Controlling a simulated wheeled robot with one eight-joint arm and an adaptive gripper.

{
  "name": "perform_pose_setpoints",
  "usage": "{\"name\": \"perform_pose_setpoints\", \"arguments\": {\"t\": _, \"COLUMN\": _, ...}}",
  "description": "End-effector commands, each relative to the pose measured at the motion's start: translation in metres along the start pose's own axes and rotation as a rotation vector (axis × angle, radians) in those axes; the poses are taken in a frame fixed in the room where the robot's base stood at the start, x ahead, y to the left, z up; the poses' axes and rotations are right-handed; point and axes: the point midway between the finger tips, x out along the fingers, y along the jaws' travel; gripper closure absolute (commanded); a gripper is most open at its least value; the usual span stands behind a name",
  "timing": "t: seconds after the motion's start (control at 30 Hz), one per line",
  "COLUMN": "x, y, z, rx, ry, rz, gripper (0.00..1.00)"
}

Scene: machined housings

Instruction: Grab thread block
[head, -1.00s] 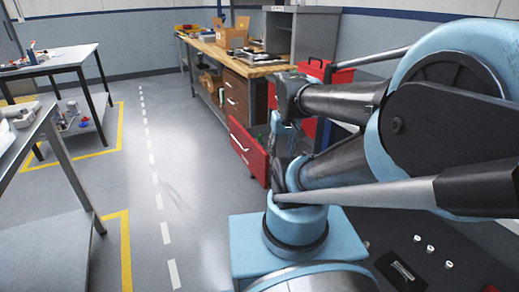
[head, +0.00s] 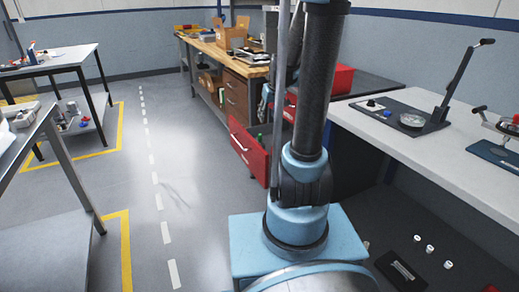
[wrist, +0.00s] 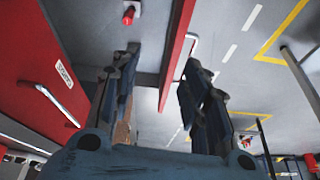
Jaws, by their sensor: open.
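I cannot pick out a thread block for certain in either view. In the wrist view my gripper (wrist: 162,75) is open, its two dark blue fingers apart with nothing between them. A small red piece (wrist: 130,15) lies on a grey surface beyond the left finger; I cannot tell what it is. In the head view my upright arm hides most of the gripper. The open red drawer (head: 248,150) stands behind the arm, with a small green thing at its inner side.
A white bench (head: 440,165) with a lever fixture (head: 425,118) stands at right. A wooden workbench (head: 222,55) with boxes is at the back. Metal tables (head: 50,65) stand at left. A floor lane with a dashed white line is clear.

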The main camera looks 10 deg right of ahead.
Motion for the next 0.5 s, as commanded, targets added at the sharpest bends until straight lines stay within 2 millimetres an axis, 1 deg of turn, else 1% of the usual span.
{"name": "perform_pose_setpoints", "arguments": {"t": 0.03, "x": 0.01, "y": 0.005, "z": -0.013, "rx": -0.006, "ry": 0.009, "rz": -0.001, "gripper": 0.58}}
{"name": "perform_pose_setpoints", "arguments": {"t": 0.2, "x": 0.042, "y": 0.019, "z": -0.047, "rx": -0.031, "ry": 0.038, "rz": -0.008, "gripper": 0.58}}
{"name": "perform_pose_setpoints", "arguments": {"t": 0.37, "x": 0.076, "y": 0.033, "z": -0.075, "rx": -0.054, "ry": 0.066, "rz": -0.012, "gripper": 0.58}}
{"name": "perform_pose_setpoints", "arguments": {"t": 0.5, "x": 0.108, "y": 0.044, "z": -0.096, "rx": -0.072, "ry": 0.091, "rz": -0.015, "gripper": 0.58}}
